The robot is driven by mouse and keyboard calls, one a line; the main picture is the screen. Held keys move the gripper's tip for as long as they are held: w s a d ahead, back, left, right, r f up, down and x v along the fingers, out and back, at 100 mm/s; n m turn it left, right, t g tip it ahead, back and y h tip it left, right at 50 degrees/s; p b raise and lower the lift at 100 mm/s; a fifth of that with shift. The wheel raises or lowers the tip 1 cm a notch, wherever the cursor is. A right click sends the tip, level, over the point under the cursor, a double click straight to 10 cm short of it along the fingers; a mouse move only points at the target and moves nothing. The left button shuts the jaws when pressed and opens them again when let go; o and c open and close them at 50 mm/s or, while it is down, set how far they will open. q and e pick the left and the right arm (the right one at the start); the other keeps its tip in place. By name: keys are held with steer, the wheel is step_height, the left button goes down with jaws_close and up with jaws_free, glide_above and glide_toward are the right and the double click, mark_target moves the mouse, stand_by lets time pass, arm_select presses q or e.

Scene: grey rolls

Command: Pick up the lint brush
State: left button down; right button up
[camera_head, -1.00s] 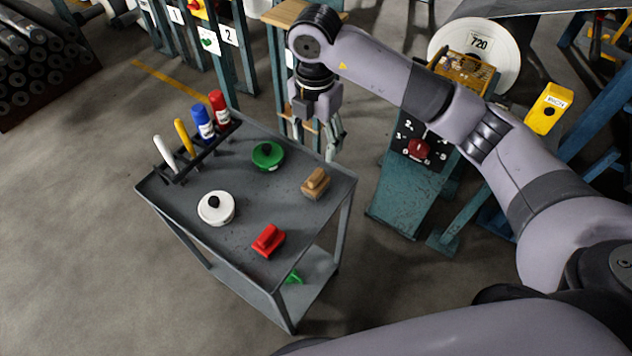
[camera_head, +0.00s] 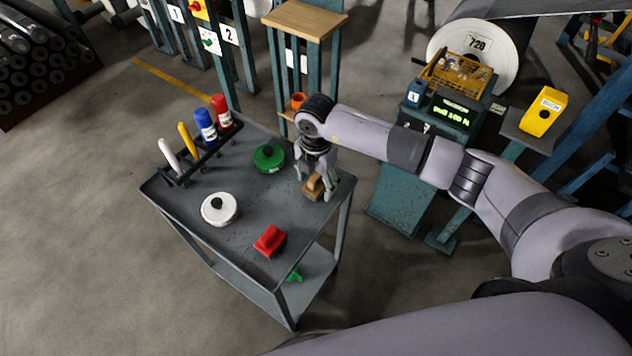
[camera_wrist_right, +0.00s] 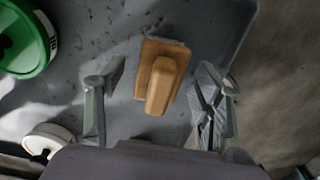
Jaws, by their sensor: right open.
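The lint brush appears to be the tan wooden-handled brush (camera_head: 314,186) near the right corner of the grey cart top (camera_head: 240,222). In the right wrist view the brush (camera_wrist_right: 161,80) lies between the two fingers, with clear space on each side. My right gripper (camera_head: 317,190) is open, pointing down over the brush and partly covering it in the head view. Its fingers also show in the right wrist view (camera_wrist_right: 158,112). Whether the fingertips reach the cart top cannot be told. My left gripper is not in view.
The cart also carries a green round container (camera_head: 268,158), a white one (camera_head: 219,209), a red block-like brush (camera_head: 269,241) and a rack with several markers (camera_head: 200,150). A teal machine stand (camera_head: 397,195) stands right of the cart. The cart's middle is clear.

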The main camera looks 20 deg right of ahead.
mark_target(316, 176)
steer(key=shift+f, duration=0.35)
steer(key=shift+c, duration=0.2)
steer(key=c, duration=1.3)
steer(key=shift+r, duration=0.15)
step_height(316, 176, up, 20)
steer(key=shift+f+b, duration=0.1)
steer(key=shift+b, duration=0.95)
steer(key=o, duration=0.7)
steer(key=c, duration=0.5)
